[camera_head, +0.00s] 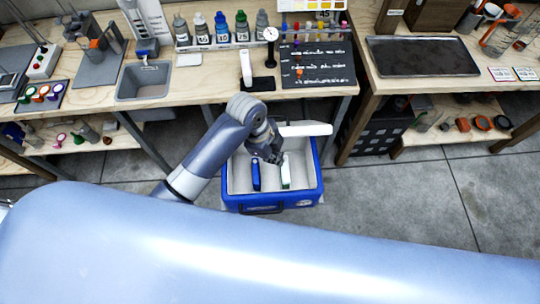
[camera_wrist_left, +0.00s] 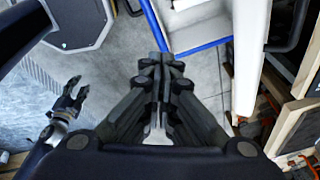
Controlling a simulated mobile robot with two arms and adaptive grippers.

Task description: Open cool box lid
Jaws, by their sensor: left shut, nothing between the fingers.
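The blue cool box (camera_head: 313,180) stands on the floor in front of the benches in the head view. Its white lid (camera_head: 308,129) is raised at the back edge, and the white interior shows. My left gripper (camera_head: 277,160) is above the box's back part, close to the lid; contact cannot be told. In the left wrist view the left gripper (camera_wrist_left: 165,62) has its fingers together and empty, with the white lid (camera_wrist_left: 247,62) beside it and the blue box rim (camera_wrist_left: 203,45) beyond. My right gripper (camera_wrist_left: 76,95) shows there at the left, fingers apart, over the floor.
A blue item (camera_head: 256,175) and a white-and-green item (camera_head: 286,172) are inside the box. A wooden bench (camera_head: 210,85) with bottles and a sink stands behind. A black crate (camera_head: 378,132) is right of the box. Grey floor (camera_head: 400,205) is free at the right.

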